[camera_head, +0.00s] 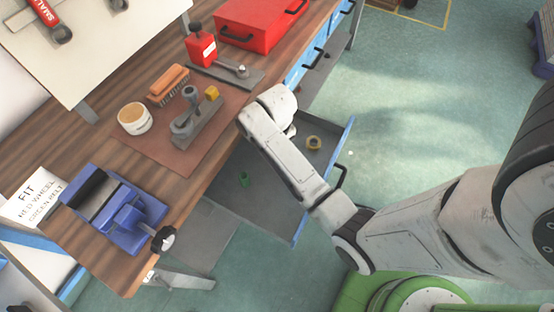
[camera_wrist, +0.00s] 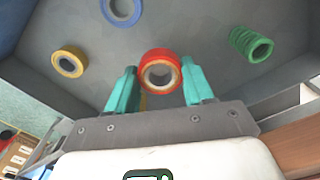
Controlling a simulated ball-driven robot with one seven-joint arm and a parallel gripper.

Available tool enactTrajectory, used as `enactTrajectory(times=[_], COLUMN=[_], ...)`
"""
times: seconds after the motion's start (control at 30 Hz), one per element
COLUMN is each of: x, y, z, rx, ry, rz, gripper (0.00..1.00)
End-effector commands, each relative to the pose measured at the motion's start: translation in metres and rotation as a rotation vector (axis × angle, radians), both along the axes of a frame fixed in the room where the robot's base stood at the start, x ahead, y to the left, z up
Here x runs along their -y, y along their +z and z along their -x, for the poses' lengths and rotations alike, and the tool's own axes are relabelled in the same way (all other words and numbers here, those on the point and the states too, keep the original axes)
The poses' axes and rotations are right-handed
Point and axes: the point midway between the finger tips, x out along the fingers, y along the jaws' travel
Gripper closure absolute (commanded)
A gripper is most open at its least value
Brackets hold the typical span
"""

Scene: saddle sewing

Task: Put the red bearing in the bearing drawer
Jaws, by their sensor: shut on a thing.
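The red bearing (camera_wrist: 160,54) is a ring held between the two teal fingers of my gripper (camera_wrist: 160,70) in the wrist view. The fingers are shut on its sides. The open grey drawer with a blue front edge (camera_head: 270,205) is below the bench in the head view. Its bare floor (camera_wrist: 195,25) lies behind the bearing in the wrist view. My gripper appears to be over the drawer; the bearing's height above the floor is hard to tell. In the head view my arm hides the gripper and the bearing.
In the drawer lie a yellow ring (camera_wrist: 69,62), a blue ring (camera_wrist: 121,10) and a green ribbed piece (camera_wrist: 251,44), apart from the red bearing. The wooden bench (camera_head: 225,78) edges the drawer on the left, carrying a blue vise (camera_head: 115,210) and a red toolbox (camera_head: 258,25).

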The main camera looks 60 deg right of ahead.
Motion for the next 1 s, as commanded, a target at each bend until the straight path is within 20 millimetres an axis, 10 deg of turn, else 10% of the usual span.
enactTrajectory(times=[0.43,0.87,0.9,1.0], x=[0.0,0.0,0.0,0.0], y=[-0.051,-0.059,-0.059,-0.059], z=[0.0,0.0,0.0,0.0], rx=[-0.001,0.001,0.001,0.001], ry=[-0.001,0.0,0.0,0.0], rz=[0.0,0.0,0.0,0.0], gripper=[0.9,0.9,0.47,0.38])
